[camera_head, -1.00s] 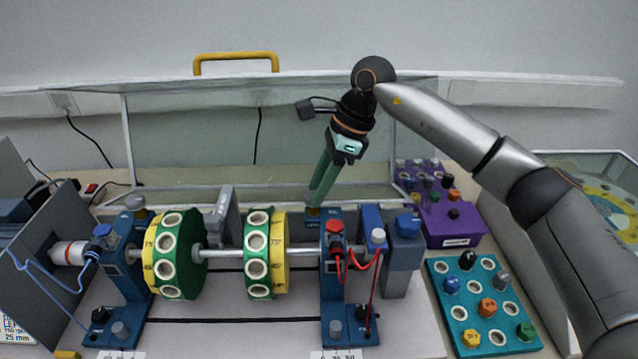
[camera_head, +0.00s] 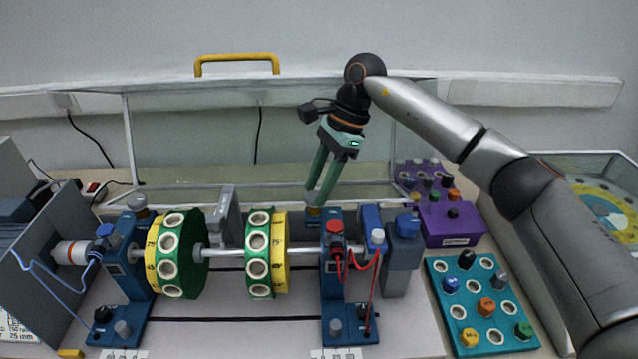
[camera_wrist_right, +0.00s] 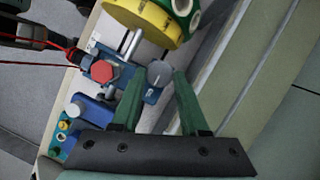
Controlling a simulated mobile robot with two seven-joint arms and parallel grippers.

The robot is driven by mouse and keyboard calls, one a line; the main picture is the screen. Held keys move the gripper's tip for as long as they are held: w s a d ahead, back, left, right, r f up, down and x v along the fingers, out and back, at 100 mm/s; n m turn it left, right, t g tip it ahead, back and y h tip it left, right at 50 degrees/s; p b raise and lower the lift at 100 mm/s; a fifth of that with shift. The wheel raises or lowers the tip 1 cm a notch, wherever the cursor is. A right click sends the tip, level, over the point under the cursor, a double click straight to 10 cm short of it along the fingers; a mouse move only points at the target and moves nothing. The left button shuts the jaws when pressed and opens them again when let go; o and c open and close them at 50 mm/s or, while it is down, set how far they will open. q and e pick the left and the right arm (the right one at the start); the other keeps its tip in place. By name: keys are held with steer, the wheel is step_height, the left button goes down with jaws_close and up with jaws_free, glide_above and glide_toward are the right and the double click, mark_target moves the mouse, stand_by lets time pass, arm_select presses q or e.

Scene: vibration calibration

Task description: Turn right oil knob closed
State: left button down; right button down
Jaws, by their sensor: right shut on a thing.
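The right oil knob is a grey round cap in the right wrist view (camera_wrist_right: 159,73), on top of the blue right bearing block (camera_head: 333,270). My right gripper (camera_head: 313,203) comes down from above with its green fingers on either side of the knob. In the right wrist view the fingertips (camera_wrist_right: 157,76) are shut on the knob. My left gripper is not in view.
A red knob (camera_head: 334,227) with red cables is close to the gripped knob. Green-yellow discs (camera_head: 178,253) sit on the shaft to the left. A glass guard (camera_head: 195,145) stands behind. A teal tray (camera_head: 440,268) and purple rack (camera_head: 450,232) are on the right.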

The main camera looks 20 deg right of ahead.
steer(key=shift+c, duration=2.1)
jaws_free()
steer(key=v, duration=1.2)
steer(key=shift+d+r+b, duration=0.15)
steer(key=shift+r+b, duration=0.1)
steer(key=shift+b, duration=0.05)
steer(key=shift+s+f, duration=0.1)
